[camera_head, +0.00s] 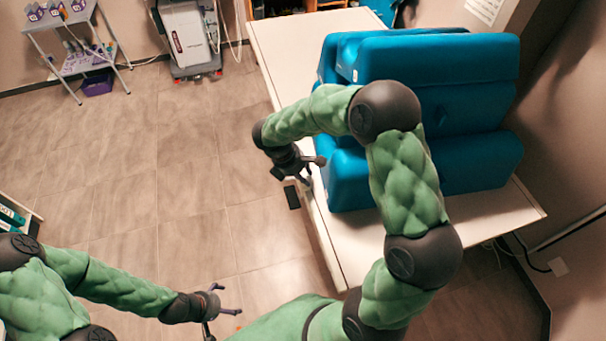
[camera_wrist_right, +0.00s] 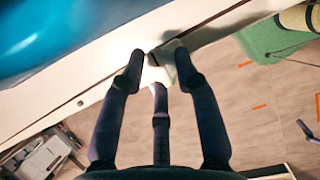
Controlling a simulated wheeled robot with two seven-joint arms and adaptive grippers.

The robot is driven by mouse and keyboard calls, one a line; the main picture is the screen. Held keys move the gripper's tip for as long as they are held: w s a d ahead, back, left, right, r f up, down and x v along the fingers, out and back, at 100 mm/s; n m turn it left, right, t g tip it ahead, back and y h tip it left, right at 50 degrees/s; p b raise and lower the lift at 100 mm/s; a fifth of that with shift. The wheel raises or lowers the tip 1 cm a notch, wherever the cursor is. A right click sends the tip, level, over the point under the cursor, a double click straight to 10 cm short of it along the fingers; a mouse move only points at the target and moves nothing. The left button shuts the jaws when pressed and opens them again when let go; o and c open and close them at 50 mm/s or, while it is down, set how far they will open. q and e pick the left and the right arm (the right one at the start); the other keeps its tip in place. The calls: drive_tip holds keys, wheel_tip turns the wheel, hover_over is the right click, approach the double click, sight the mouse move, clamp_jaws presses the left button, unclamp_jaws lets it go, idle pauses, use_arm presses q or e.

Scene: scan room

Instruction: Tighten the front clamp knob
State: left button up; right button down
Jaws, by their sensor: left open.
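My right gripper (camera_head: 305,172) is at the left long edge of the white table (camera_head: 277,50), beside the blue cushions. In the right wrist view its three dark fingers (camera_wrist_right: 158,68) are spread apart, with the table edge just beyond the tips. A small dark block (camera_wrist_right: 165,52) sits at that edge, between the fingertips and partly hidden by them; I cannot tell if it is the clamp or its knob. In the head view a black piece (camera_head: 292,196) shows at the table's side below the gripper. My left gripper (camera_head: 216,302) is open and empty above the floor.
Large blue cushions (camera_head: 455,110) are stacked on the table, close to my right arm. A wheeled white machine (camera_head: 187,38) and a grey cart (camera_head: 83,63) stand at the back. The tiled floor (camera_head: 150,150) left of the table is clear.

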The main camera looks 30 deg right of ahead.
drive_tip(key=shift+d+r+m, duration=0.1)
drive_tip(key=shift+m, duration=0.3)
drive_tip(key=m+g+p, duration=0.1)
drive_tip(key=m, duration=0.2)
drive_tip(key=shift+w+d+p, duration=0.1)
drive_tip(key=shift+p, duration=0.2)
drive_tip(key=m+g+y+p, duration=0.1)
drive_tip(key=m, duration=0.1)
drive_tip(key=m+y+p, duration=0.1)
drive_tip(key=m, duration=0.2)
drive_tip(key=shift+w+d+g, duration=0.1)
drive_tip(key=shift+g, duration=0.3)
drive_tip(key=m, duration=0.2)
drive_tip(key=m+y+p, duration=0.1)
drive_tip(key=m, duration=0.2)
drive_tip(key=shift+d+g+y, duration=0.1)
drive_tip(key=shift+g+y, duration=0.2)
drive_tip(key=m+y+p, duration=0.1)
drive_tip(key=m, duration=0.3)
drive_tip(key=shift+y, duration=0.3)
drive_tip(key=shift+w, duration=0.1)
drive_tip(key=c, duration=1)
unclamp_jaws()
